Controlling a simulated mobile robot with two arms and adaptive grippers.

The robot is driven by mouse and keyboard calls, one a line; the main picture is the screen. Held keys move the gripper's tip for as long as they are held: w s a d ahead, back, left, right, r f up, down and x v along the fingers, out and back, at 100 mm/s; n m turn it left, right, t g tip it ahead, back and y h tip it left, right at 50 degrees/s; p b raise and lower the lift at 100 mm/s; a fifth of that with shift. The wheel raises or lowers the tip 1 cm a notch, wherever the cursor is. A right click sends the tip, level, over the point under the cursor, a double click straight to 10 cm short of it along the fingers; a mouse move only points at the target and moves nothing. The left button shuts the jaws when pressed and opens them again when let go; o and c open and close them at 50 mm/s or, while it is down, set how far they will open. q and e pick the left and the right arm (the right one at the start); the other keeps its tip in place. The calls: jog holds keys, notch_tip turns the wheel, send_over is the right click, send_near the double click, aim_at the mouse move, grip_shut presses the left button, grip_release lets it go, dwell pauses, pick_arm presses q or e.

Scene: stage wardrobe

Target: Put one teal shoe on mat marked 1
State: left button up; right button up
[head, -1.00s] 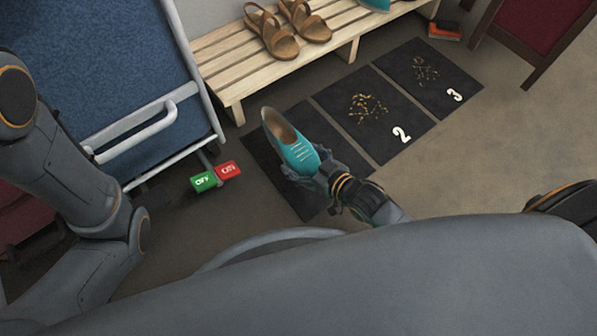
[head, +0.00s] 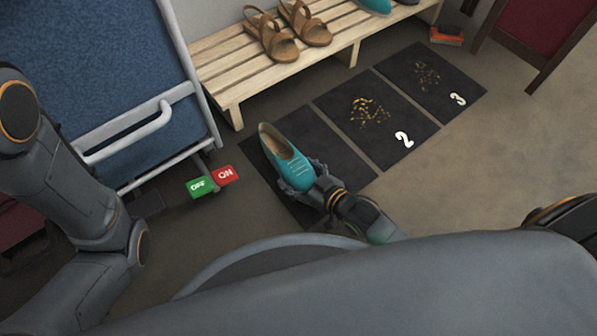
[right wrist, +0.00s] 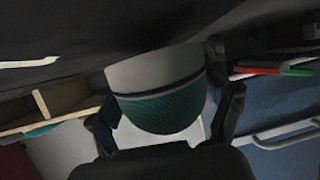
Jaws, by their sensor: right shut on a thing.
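My right gripper (head: 301,186) is shut on a teal lace-up shoe (head: 283,158) near its toe end. In the head view the shoe is over the dark mat (head: 345,160) left of mat 2; this mat's number is hidden there. The right wrist view shows the shoe's teal toe (right wrist: 160,112) between the fingers, its pale sole facing the dark mat (right wrist: 120,22), where part of a white mark shows. I cannot tell whether the sole touches the mat. Another teal shoe (head: 374,5) is on the bench, cut off by the top edge. My left gripper is out of view.
Mat 2 (head: 410,115) and mat 3 (head: 455,85) lie to the right with gold specks on them. A slatted bench (head: 235,82) holds brown sandals (head: 272,42). A green OFF and red ON block (head: 201,186) lies by a blue panel with a white rail (head: 125,138).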

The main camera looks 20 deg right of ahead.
jog(key=shift+f, duration=0.1)
jog(key=o, duration=1.3)
jog(key=shift+r, duration=0.45)
jog(key=p+v, duration=0.2)
jog(key=v, duration=0.1)
jog(key=p+v, duration=0.3)
jog(key=v, duration=0.1)
jog(key=p+v, duration=0.2)
jog(key=v, duration=0.2)
jog(key=shift+w+r, duration=0.1)
jog(key=shift+r, duration=0.25)
jog(key=shift+s+d+p, duration=0.25)
jog(key=shift+s+p, duration=0.2)
jog(key=shift+r, duration=0.15)
